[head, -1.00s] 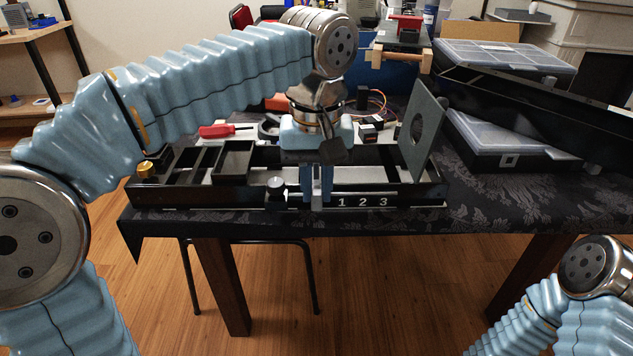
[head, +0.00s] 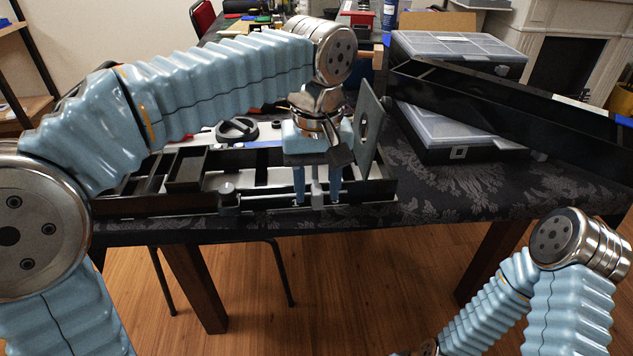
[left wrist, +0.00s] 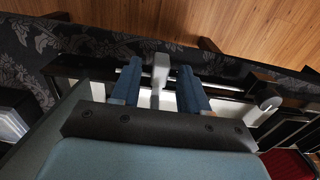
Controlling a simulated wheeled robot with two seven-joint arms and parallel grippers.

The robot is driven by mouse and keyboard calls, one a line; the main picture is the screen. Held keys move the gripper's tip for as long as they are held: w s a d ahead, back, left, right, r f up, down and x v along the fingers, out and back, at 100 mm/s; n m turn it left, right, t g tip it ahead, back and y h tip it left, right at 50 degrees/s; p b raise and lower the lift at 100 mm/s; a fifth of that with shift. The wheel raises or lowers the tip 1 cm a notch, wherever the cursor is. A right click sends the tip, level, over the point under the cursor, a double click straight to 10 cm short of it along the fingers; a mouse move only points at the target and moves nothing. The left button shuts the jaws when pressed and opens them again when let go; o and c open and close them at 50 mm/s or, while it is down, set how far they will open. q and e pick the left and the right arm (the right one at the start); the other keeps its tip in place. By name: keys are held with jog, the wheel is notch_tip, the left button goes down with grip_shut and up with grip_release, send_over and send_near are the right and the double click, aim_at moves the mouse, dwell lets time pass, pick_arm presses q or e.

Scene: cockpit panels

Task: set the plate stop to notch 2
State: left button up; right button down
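The plate stop (head: 316,186) is a pale grey upright tab on the front rail of a long black tray. It also shows in the left wrist view (left wrist: 161,70). My left gripper (head: 318,198) points down over the rail, its blue fingers one on each side of the tab. In the left wrist view my left gripper (left wrist: 158,82) is open, with a gap between the tab and each finger. The notch numerals cannot be made out now, so the stop's notch cannot be read directly.
A silver knob (head: 228,188) sits on the rail to the left. The black tray (head: 378,190) lies along the table's front edge. Clear-lidded cases (head: 455,132) and a long black bin (head: 500,105) stand right. The patterned cloth (head: 450,195) in front of them is bare.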

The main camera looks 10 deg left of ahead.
aim_at(318, 190)
pick_arm(q)
notch_tip(318, 190, up, 14)
jog(key=p, duration=0.2)
dwell(0.4)
jog(key=shift+f, duration=0.1)
